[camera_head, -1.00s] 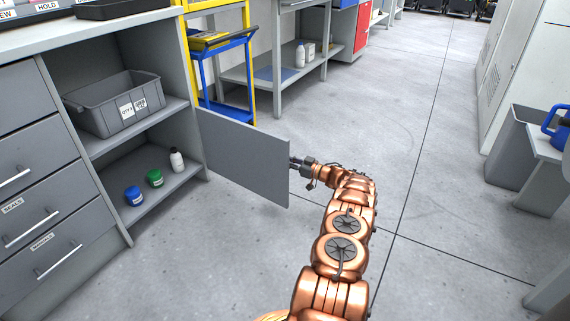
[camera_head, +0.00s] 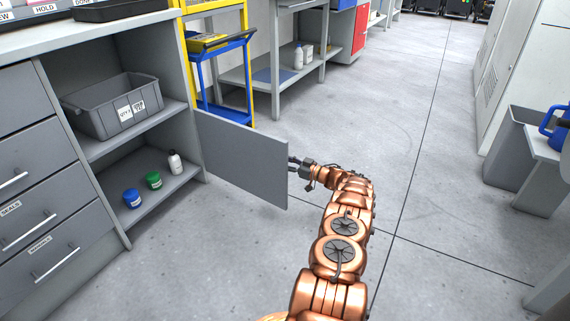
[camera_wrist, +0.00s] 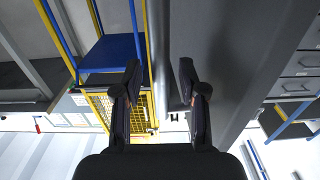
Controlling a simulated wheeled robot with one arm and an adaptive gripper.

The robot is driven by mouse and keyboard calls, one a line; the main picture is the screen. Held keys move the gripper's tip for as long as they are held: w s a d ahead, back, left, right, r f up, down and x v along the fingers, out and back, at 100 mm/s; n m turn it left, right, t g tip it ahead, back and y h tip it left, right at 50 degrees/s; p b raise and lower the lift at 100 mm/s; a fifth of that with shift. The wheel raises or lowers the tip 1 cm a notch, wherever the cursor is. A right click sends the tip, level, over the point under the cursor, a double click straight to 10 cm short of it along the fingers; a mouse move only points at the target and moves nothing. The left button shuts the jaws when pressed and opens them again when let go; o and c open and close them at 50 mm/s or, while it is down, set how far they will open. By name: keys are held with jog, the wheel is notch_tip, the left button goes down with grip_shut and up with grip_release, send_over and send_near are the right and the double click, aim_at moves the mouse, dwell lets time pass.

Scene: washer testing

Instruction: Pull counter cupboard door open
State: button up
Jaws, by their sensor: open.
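The grey cupboard door (camera_head: 243,160) stands swung wide open from its hinge side at the right of the counter cupboard (camera_head: 93,147). The shelves inside are exposed. My gripper (camera_head: 297,163) is at the door's free edge, on the far side of the panel in the head view, and is partly hidden by it. In the wrist view my gripper (camera_wrist: 161,80) has its two fingers apart, with the door (camera_wrist: 235,60) running close along the right finger.
A grey bin (camera_head: 115,105) sits on the upper shelf. A blue jar (camera_head: 132,198), a green jar (camera_head: 153,180) and a white bottle (camera_head: 175,162) stand below. A blue and yellow trolley (camera_head: 218,80) is behind the door. The floor (camera_head: 430,210) to the right is clear.

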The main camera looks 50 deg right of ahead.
jog(key=shift+s, duration=0.1)
jog(key=s+d, duration=0.2)
jog(key=s, duration=0.9)
jog(key=shift+s+d, duration=0.15)
jog(key=shift+s, duration=0.15)
